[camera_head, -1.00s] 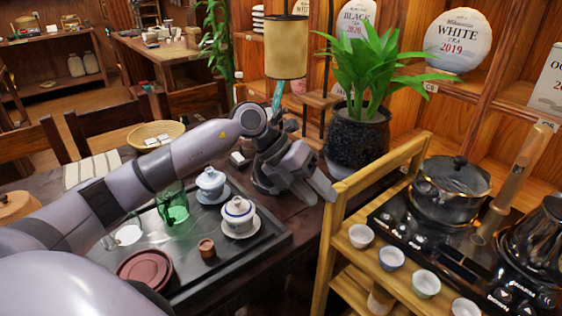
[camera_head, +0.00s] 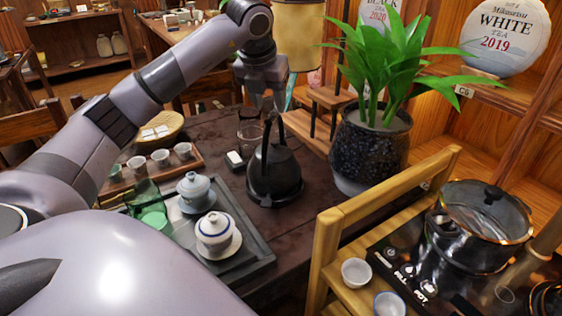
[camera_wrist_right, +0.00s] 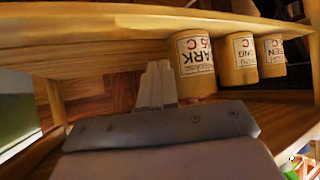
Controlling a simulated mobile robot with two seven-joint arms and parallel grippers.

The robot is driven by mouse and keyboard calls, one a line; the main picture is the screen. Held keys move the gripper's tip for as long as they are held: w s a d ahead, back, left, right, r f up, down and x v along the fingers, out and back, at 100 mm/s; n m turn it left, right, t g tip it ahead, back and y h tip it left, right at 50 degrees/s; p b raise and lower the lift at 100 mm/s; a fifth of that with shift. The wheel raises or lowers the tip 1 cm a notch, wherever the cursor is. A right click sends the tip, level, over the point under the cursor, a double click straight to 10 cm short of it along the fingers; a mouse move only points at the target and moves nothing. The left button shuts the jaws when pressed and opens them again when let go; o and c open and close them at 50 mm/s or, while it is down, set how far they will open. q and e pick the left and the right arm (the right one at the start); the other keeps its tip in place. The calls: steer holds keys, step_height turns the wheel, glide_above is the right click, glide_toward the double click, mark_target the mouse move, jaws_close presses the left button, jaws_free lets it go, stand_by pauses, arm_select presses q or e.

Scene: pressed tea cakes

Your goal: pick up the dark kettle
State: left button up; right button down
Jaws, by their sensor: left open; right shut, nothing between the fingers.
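The dark kettle (camera_head: 275,178) stands upright on the brown table in the head view, its handle rising above the lid. My left gripper (camera_head: 266,106) is open just above the kettle, with its fingers pointing down at the top of the handle. I cannot tell whether the fingers touch the handle. My right gripper (camera_wrist_right: 157,85) shows only in the right wrist view. It is shut and empty, beside labelled canisters on a wooden shelf.
A potted plant (camera_head: 369,145) stands right of the kettle. A tea tray (camera_head: 262,262) with lidded cups (camera_head: 214,232) is in front of it, to the left. A glass pot (camera_head: 480,222) stands on the wooden cart at right. Canisters (camera_wrist_right: 194,65) crowd my right gripper.

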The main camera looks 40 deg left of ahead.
mark_target(274, 118)
arm_select(q)
steer(key=x, duration=0.6)
steer(key=shift+w+f, duration=0.1)
steer(key=shift+f, duration=0.2)
steer(key=shift+d, duration=0.1)
jaws_close()
stand_by(0.9)
steer(key=shift+w+r, duration=0.1)
steer(key=shift+r, duration=0.1)
